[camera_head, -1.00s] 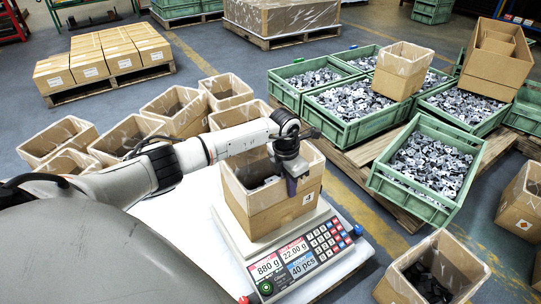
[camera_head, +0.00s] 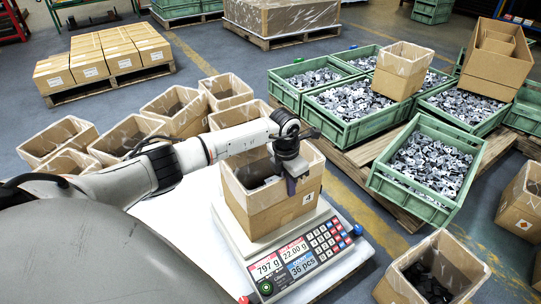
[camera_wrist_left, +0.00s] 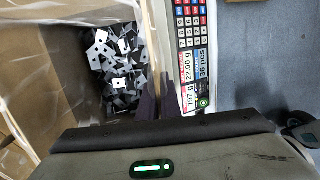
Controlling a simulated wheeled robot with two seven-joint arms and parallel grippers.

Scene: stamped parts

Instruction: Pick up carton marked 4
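The carton marked 4 (camera_head: 270,215) is an open brown box with a clear liner, standing on the scale (camera_head: 225,232). Its label shows on the front right corner. Small grey metal parts (camera_wrist_left: 115,65) lie inside it in the left wrist view. My left gripper (camera_head: 291,184) points down at the carton's right-hand rim. In the left wrist view its dark fingers (camera_wrist_left: 158,98) sit close together on either side of the carton's wall and appear shut on it. The scale display (camera_head: 285,265) reads 797 g and 36 pcs. My right gripper is not in view.
Several open cartons (camera_head: 130,138) stand on the floor behind my left arm. Green crates (camera_head: 425,168) of metal parts stand on pallets to the right. Another open carton (camera_head: 432,270) stands at the front right. The space directly above the carton marked 4 is clear beside my gripper.

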